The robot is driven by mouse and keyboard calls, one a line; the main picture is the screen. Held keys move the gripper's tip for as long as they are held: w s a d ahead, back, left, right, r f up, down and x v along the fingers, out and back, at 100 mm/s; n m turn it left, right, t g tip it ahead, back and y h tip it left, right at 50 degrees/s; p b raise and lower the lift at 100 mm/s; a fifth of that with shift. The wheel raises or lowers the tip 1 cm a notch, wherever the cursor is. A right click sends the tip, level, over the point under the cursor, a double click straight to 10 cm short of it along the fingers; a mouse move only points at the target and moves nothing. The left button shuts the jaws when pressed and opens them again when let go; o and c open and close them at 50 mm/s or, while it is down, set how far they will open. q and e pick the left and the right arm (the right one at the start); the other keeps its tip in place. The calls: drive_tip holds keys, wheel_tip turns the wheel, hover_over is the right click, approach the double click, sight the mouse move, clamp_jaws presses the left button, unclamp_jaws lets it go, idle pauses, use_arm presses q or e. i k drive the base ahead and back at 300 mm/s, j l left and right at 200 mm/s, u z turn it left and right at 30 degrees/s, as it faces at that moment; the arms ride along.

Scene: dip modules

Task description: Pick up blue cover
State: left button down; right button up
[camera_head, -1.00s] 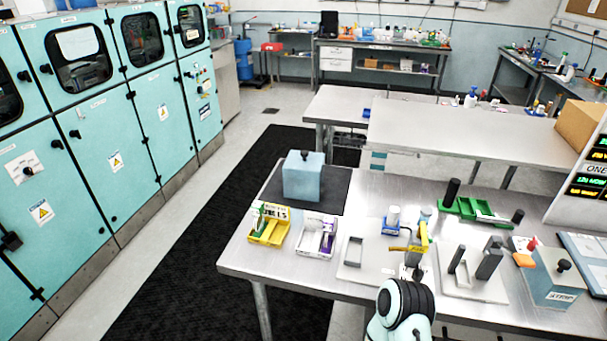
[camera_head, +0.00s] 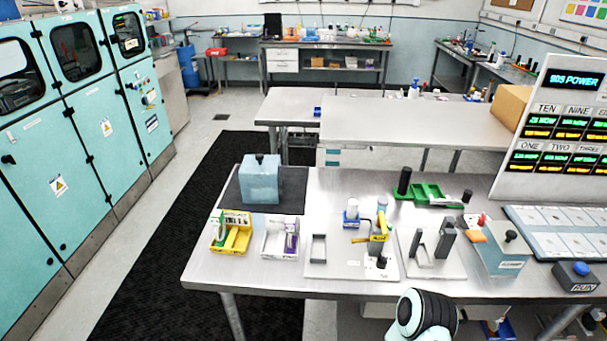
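A light blue box-shaped cover (camera_head: 260,183) with a small black knob on top stands upright on a black mat (camera_head: 293,190) at the left back of the steel table. A second, pale blue box (camera_head: 503,260) with a black knob and a label stands at the right of the table. Neither of my grippers is in view. A white and black link of my own arm shows at the bottom edge. Nothing touches either blue box.
A yellow tray (camera_head: 231,238) and a white tray (camera_head: 279,244) sit in front of the mat. Grey fixtures (camera_head: 432,247), a green tray (camera_head: 428,193), a white-topped panel (camera_head: 565,232) and a display board (camera_head: 557,135) fill the middle and right. The table's left front edge is bare.

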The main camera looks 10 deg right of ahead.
sight(260, 177)
drive_tip(key=i+j+z, duration=0.1)
drive_tip(key=z, duration=0.3)
drive_tip(key=i+j+z, duration=0.1)
drive_tip(key=j+z, duration=0.5)
drive_tip(key=z, duration=0.15)
drive_tip(key=j+z, duration=0.25)
drive_tip(key=j, duration=0.3)
drive_tip(key=j+z, duration=0.25)
drive_tip(key=j, duration=0.3)
drive_tip(key=j+z, duration=0.1)
drive_tip(key=j, duration=0.65)
drive_tip(key=k+j, duration=0.15)
drive_tip(key=j, duration=0.55)
drive_tip(key=j+z, duration=0.15)
drive_tip(key=j, duration=0.55)
drive_tip(key=k, duration=0.05)
